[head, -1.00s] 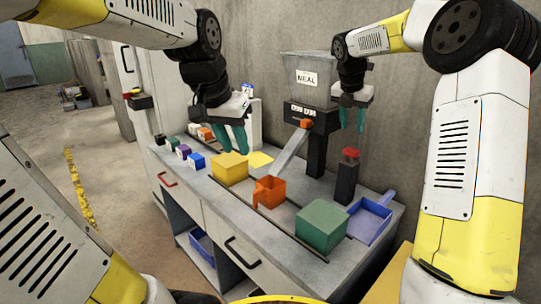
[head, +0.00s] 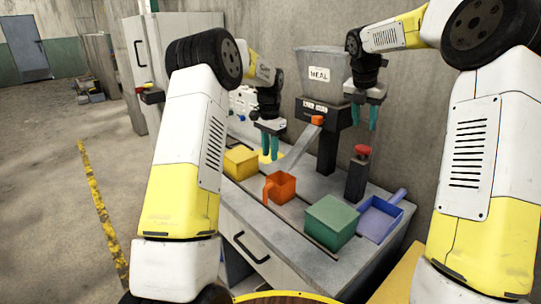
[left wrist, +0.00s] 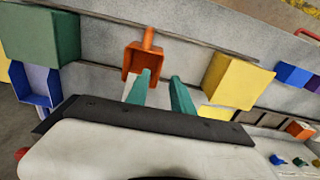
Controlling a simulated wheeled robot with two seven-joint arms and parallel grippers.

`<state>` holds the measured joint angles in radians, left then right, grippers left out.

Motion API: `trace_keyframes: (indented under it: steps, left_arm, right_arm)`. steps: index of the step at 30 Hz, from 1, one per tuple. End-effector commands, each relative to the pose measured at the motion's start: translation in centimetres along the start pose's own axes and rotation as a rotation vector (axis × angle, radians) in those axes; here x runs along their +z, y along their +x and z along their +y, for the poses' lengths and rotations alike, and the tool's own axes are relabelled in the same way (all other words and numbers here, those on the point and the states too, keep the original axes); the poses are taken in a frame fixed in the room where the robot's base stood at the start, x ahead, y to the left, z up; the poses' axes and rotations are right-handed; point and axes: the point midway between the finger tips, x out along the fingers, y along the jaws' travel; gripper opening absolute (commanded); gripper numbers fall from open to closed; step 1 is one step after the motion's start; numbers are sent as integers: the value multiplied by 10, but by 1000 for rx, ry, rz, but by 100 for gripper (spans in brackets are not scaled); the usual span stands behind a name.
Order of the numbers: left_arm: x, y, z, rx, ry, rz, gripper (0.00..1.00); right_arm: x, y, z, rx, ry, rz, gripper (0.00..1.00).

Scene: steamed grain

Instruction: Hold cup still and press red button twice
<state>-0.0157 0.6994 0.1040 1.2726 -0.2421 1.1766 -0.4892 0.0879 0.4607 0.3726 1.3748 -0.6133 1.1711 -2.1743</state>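The orange cup (head: 281,189) stands upright on the bench, its handle towards the front left; it also shows in the left wrist view (left wrist: 134,58). My left gripper (head: 273,157) is open and empty, above and a little behind the cup. In the left wrist view its teal fingers (left wrist: 162,78) are apart, and the left one overlaps the cup's edge. The red button (head: 362,151) tops a dark post (head: 356,181) at the back of the bench. My right gripper (head: 364,125) is open and empty above the button, not touching it.
A green box (head: 331,222) and a blue scoop-like tray (head: 379,219) stand right of the cup. A yellow box (head: 240,162) stands to its left. The MEAL hopper (head: 318,75) has a sloping chute (head: 300,147) coming down behind the cup.

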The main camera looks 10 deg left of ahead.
Motion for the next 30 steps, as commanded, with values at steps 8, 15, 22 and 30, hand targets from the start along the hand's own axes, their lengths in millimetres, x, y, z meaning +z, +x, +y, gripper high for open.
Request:
trace_keyframes:
  steps: [8,15,22,30]
  left_arm:
    - [-8,28,-6,11,23,-22,28]
    - [-6,67,-5,12,21,-23,28]
    - [-5,110,-4,12,22,-23,28]
    - [-5,136,-4,10,22,-20,28]
  right_arm:
    - [0,0,0,0,0,0,36]
    - [0,0,0,0,0,0,36]
    - [0,0,0,0,0,0,36]
    - [0,0,0,0,0,0,36]
